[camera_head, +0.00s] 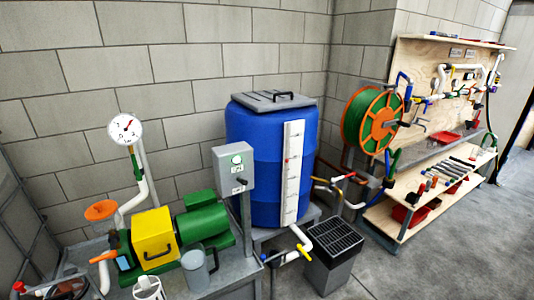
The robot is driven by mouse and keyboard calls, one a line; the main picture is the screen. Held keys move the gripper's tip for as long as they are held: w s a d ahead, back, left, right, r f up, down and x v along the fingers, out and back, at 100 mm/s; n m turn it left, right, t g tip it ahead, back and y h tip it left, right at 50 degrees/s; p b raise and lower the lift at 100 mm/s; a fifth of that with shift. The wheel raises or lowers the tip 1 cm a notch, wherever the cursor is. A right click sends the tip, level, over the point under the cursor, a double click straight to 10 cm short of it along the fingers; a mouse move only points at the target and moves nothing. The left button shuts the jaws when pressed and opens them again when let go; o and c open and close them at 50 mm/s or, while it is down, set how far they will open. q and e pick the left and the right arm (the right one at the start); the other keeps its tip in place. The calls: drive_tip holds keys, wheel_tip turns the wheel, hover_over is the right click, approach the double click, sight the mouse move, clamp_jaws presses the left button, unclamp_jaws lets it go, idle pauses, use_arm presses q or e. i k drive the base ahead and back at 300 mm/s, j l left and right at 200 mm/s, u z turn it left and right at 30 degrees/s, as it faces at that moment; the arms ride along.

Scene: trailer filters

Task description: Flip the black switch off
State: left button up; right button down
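A grey control box (233,168) stands on a post in the middle of the view, in front of the blue tank. It has a round green light (236,160) near its top. A small black switch (241,185) sits low on its front face; its exact position is too small to read. Neither of my grippers shows in this view.
A green pump with a yellow cover (154,240) and a grey jug (197,268) stand on the bench left of the box. The blue tank (262,165) is close behind. A black-grated bin (333,250) and wooden shelves (440,185) are right. Floor at lower right is clear.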

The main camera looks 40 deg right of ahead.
sight(244, 182)
drive_tip(key=l, duration=1)
drive_tip(key=i+l, duration=0.1)
drive_tip(key=l, duration=0.95)
